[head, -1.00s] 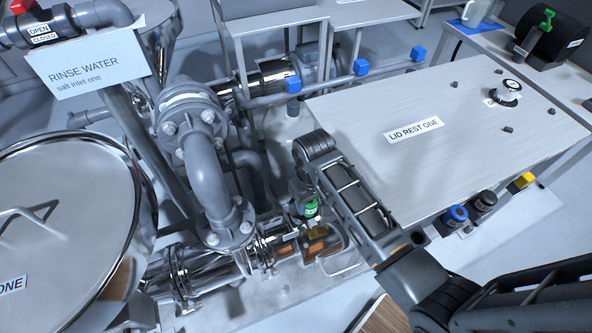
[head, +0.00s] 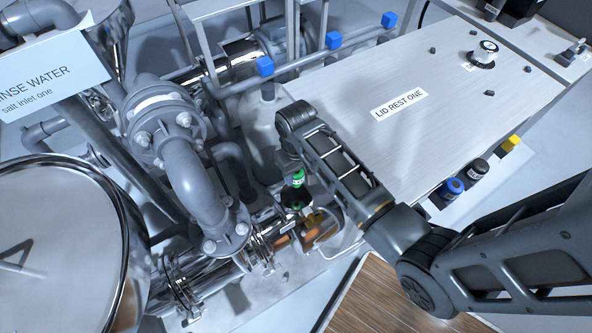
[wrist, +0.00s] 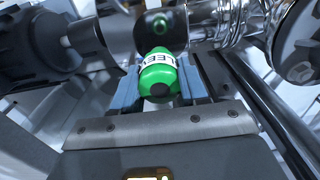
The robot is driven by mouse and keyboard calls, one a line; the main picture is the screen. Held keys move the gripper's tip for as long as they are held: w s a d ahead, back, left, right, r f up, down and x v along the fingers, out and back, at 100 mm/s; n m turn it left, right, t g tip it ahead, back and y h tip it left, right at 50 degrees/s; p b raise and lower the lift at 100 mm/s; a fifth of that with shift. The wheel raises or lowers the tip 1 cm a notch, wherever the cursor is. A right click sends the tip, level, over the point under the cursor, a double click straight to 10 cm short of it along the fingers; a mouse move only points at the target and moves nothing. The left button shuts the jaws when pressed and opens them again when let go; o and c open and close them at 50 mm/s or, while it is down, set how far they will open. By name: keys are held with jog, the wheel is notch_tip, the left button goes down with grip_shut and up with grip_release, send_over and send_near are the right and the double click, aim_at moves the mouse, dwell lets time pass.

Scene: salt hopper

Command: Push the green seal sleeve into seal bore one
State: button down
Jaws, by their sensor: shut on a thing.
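The green seal sleeve (head: 298,178) has a white printed band. In the wrist view the sleeve (wrist: 158,77) sits between the bluish fingers of my gripper (wrist: 160,70), which is shut on it. A dark round face (wrist: 161,28) lies just beyond the sleeve, with a small green spot in it like a reflection. It looks like a bore opening, but no label for seal bore one is readable. Whether the sleeve's far end touches it cannot be told. In the head view my arm partly hides the fingers.
Shiny metal pipework (head: 180,275) and a grey elbow pipe (head: 195,180) crowd the left side.

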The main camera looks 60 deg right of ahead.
aim_at(296, 183)
jog(key=shift+r, duration=0.2)
jog(key=shift+f+b, duration=1.6)
jog(key=shift+f, duration=1.45)
jog(key=shift+p, duration=0.85)
jog(key=shift+f+b, duration=1.3)
jog(key=shift+f, duration=0.8)
grip_release()
dwell(0.3)
jog(key=shift+r, duration=0.15)
